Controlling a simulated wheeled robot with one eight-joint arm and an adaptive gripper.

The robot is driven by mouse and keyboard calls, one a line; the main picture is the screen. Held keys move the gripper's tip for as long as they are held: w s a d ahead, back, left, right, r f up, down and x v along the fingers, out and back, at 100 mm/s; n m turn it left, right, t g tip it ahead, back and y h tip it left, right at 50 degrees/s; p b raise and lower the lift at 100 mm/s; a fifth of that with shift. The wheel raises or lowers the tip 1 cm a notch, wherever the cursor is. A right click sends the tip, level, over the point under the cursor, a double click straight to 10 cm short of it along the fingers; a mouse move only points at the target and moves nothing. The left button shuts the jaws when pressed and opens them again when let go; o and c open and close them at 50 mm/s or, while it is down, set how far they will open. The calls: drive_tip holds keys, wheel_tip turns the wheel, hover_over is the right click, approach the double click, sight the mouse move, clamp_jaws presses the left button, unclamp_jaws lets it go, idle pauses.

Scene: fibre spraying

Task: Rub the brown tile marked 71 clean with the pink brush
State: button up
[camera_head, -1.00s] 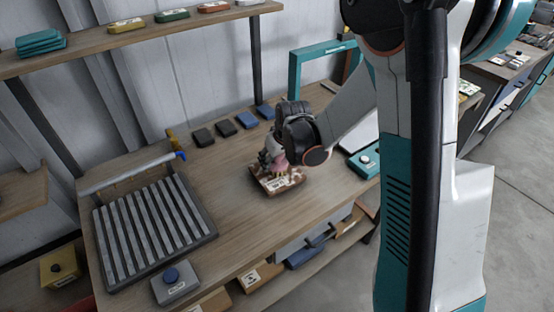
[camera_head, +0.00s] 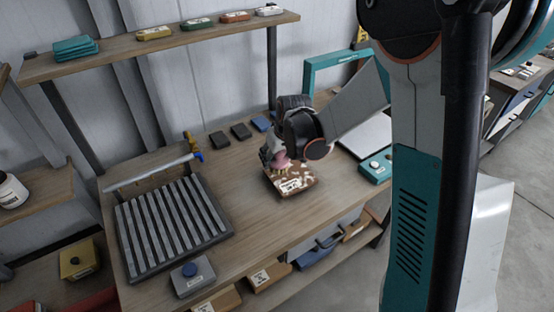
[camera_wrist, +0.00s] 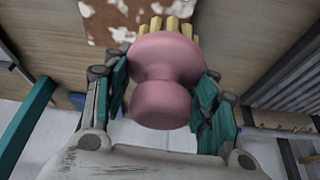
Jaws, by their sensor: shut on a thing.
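The brown tile (camera_head: 291,181) lies on the wooden workbench, with white patches over its top and a pale label too small to read. In the wrist view the tile (camera_wrist: 112,20) shows at the top, brown with white blotches. My gripper (camera_head: 278,160) is shut on the pink brush (camera_wrist: 165,75), which has a rounded pink handle and yellowish bristles. In the head view the pink brush (camera_head: 281,159) sits at the tile's back left part, bristles down. Whether the bristles touch the tile is hard to tell.
A slatted grey rack (camera_head: 172,228) stands to the left on the workbench (camera_head: 240,215), with a blue-button box (camera_head: 192,276) in front. Dark and blue blocks (camera_head: 241,132) line the back. A teal box (camera_head: 376,166) is at right. A shelf (camera_head: 190,40) holds several coloured items.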

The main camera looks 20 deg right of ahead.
drive_tip(key=shift+r+p, duration=0.8)
drive_tip(key=shift+r, duration=0.8)
